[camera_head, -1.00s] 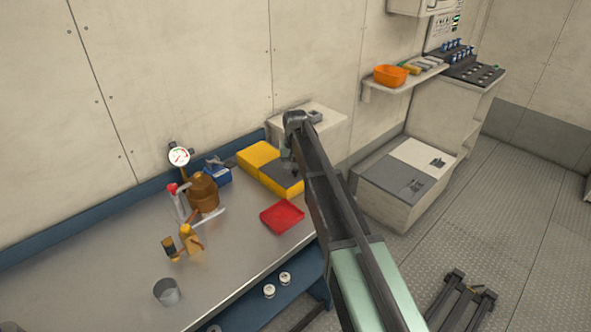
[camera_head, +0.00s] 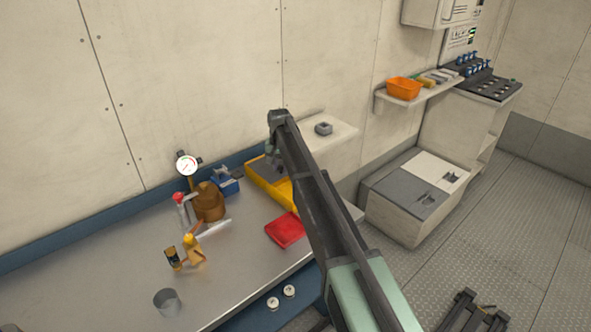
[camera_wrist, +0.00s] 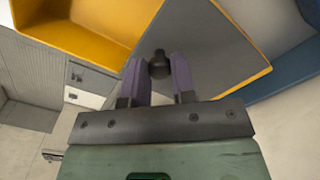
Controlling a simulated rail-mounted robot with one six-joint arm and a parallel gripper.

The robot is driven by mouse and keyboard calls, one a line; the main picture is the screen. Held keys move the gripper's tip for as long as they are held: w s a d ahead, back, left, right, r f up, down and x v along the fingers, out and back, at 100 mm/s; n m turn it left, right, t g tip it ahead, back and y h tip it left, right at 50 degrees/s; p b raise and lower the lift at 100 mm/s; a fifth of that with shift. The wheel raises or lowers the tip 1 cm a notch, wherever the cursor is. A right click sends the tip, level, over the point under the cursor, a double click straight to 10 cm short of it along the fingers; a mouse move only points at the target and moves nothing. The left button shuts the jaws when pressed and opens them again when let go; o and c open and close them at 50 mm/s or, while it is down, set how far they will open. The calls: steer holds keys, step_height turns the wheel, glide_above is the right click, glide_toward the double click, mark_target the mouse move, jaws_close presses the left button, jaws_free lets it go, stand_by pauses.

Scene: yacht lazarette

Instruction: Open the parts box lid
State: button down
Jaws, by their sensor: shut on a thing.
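The parts box (camera_head: 262,178) is yellow and stands at the back right of the bench. Its open yellow inside shows in the head view, partly behind my arm. In the wrist view the yellow box (camera_wrist: 85,36) shows at upper left, beside a flat grey lid panel (camera_wrist: 215,45). A small black knob (camera_wrist: 158,66) stands out from this panel. My gripper (camera_wrist: 159,72) is shut on the knob, one finger on each side. In the head view my gripper (camera_head: 272,157) is over the box's back part; the grey panel cannot be made out there.
A red tray (camera_head: 285,231) lies just in front of the box. A brown pot (camera_head: 208,203), a gauge (camera_head: 188,164) and a blue item (camera_head: 226,183) stand to its left. A white shelf (camera_head: 338,130) is behind my arm.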

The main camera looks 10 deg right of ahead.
steer(key=shift+w, duration=0.15)
steer(key=c, duration=0.9)
jaws_free()
steer(key=shift+c, duration=0.2)
step_height(320, 180, up, 11)
steer(key=p, duration=1)
steer(key=shift+p, duration=0.4)
steer(key=shift+a+f, duration=0.1)
